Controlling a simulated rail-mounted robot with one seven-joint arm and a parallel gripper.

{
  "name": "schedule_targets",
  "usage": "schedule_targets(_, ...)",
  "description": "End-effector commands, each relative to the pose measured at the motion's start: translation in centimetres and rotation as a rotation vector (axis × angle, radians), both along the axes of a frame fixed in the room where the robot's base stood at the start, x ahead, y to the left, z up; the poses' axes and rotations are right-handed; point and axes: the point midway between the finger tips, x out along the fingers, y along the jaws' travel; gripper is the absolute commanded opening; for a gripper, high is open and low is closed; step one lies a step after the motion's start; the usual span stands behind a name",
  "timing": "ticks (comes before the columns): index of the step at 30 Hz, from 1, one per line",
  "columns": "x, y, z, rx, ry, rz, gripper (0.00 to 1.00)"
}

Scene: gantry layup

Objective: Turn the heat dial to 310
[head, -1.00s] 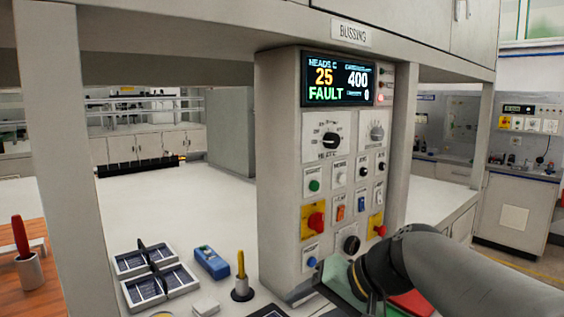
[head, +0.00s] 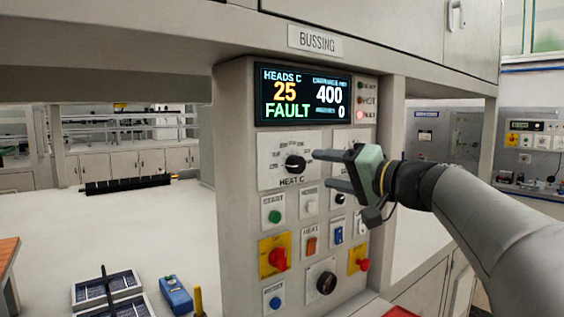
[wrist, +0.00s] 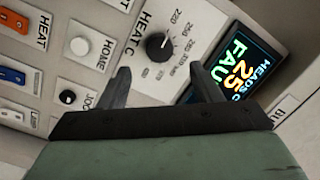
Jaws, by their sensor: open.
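The heat dial (head: 295,163) is a black round knob with a white pointer mark, on a white plate labelled HEAT C with numbers around it. In the wrist view the dial (wrist: 160,46) lies just beyond and between my fingertips. My gripper (head: 328,170) is open and empty, its two dark fingers pointing left at the panel, a little right of the dial. It also shows in the wrist view (wrist: 160,80). The fingers look apart from the knob. The display (head: 304,96) reads HEADS C 25, FAULT, and 400. The exact dial setting is too small to read.
Below the dial are a green button (head: 274,216), an orange switch (head: 311,244), a red knob on yellow (head: 278,258), a black knob (head: 326,283) and a blue button (head: 275,302). Solar cells (head: 105,292) and a blue tool (head: 175,294) lie on the bench.

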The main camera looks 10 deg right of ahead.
Motion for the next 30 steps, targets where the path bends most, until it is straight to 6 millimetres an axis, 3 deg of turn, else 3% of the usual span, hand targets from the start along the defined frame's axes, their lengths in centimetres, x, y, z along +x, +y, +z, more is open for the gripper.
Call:
schedule_targets(3,2.2,1.5,0.1,0.000,0.003,0.003,0.58)
schedule_targets(9,4.6,3.2,0.1,0.000,0.001,0.003,0.58)
schedule_targets(23,5.6,4.0,-0.1,0.001,0.001,0.001,0.58)
schedule_targets(27,5.6,3.9,-0.1,0.001,0.001,0.001,0.20)
schedule_targets(28,5.6,3.9,-0.1,0.001,0.001,0.001,0.14)
schedule_targets(30,5.6,3.9,-0.1,0.001,0.001,0.001,0.14)
